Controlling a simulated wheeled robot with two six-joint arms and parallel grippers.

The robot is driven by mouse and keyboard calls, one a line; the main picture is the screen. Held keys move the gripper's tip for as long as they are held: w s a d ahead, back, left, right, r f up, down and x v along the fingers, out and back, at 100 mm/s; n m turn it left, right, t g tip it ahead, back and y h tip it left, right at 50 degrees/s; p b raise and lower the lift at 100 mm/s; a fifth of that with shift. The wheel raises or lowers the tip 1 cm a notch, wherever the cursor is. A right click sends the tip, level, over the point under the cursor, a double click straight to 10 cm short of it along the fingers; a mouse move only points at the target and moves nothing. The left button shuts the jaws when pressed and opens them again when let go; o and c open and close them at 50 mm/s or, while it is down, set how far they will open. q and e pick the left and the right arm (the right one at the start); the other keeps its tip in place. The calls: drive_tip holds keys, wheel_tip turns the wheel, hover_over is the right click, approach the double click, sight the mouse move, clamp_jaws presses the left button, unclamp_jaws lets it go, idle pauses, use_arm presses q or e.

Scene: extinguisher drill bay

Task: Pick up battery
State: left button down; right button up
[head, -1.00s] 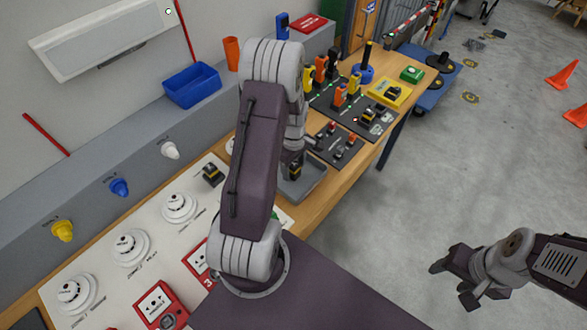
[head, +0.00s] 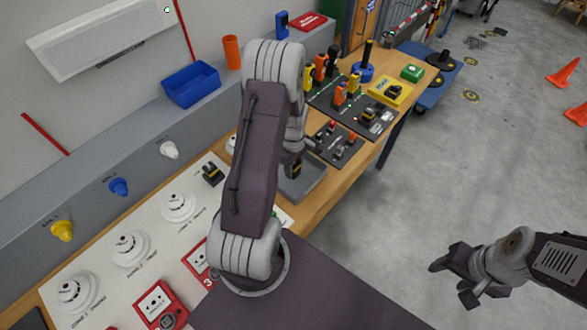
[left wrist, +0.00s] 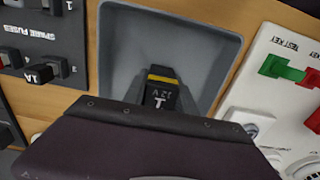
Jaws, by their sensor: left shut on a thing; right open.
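A black battery (left wrist: 161,88) with a yellow band and "12 V" lettering shows in the left wrist view, at the jaws of my left gripper (left wrist: 160,106). My left gripper is shut on it, over the grey tray (left wrist: 120,45). The battery's lower part is hidden by the gripper body. In the head view my left arm hides most of this gripper (head: 291,165), which is at the grey tray (head: 312,187). I cannot tell whether the battery touches the tray floor. My right gripper (head: 455,280) is open and empty, over the floor at the right.
Similar black blocks sit on the white panel (head: 212,173), a dark board (head: 368,116) and a yellow pad (head: 404,95). A spare fuse board (left wrist: 45,25) and a white panel with red and green keys (left wrist: 285,68) flank the tray.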

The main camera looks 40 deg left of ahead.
sight(297, 164)
use_arm(q)
drive_tip(key=r, duration=0.2)
drive_tip(key=d+r, duration=0.1)
drive_tip(key=r, duration=0.1)
drive_tip(key=shift+d+b, duration=0.15)
drive_tip(key=shift+b, duration=0.25)
drive_tip(key=s+d+r+b, duration=0.1)
drive_tip(key=d+r, duration=0.5)
drive_tip(key=d, duration=0.4)
drive_tip(key=shift+d+r, duration=0.2)
drive_tip(key=shift+r, duration=0.05)
